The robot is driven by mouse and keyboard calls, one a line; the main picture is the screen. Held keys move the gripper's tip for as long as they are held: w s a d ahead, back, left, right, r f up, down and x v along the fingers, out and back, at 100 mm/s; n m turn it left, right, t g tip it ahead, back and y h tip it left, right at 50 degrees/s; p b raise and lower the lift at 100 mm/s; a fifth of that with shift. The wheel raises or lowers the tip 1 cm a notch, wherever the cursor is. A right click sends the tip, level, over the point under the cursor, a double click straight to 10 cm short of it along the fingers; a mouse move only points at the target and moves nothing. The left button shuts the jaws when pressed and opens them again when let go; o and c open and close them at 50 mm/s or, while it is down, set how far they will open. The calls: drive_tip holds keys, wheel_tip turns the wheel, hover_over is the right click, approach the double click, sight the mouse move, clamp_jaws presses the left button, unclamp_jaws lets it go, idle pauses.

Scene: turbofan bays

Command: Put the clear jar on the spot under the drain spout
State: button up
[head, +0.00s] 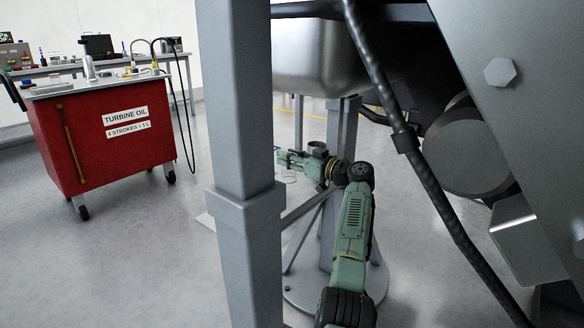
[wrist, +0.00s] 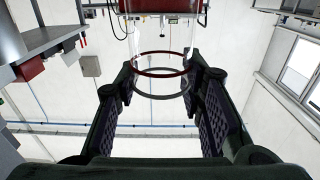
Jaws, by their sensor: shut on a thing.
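My gripper (wrist: 160,105) shows in the wrist view with its two dark padded fingers on either side of a clear jar (wrist: 160,72). The jar is see-through, with a dark red ring and a grey ring around it. In the head view my gripper (head: 290,160) reaches left beyond the grey post, beneath the metal tank. A faint clear outline of the jar (head: 288,178) shows at the fingers, partly hidden by the post. I cannot make out the drain spout or the marked spot for certain.
A thick grey post (head: 238,120) stands close in front of my arm. A metal tank (head: 318,60) hangs above it, and a round pedestal base (head: 330,290) stands below. A black hose (head: 385,95) runs down on the right. A red turbine oil cart (head: 95,145) stands left, with open floor between.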

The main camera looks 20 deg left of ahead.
drive_tip(key=shift+w+d+f, duration=0.15)
drive_tip(key=shift+w+d, duration=0.05)
drive_tip(key=shift+f, duration=1.8)
drive_tip(key=o, duration=1.1)
drive_tip(key=shift+c, duration=0.2)
drive_tip(key=shift+r, duration=0.25)
drive_tip(key=v, duration=1.2)
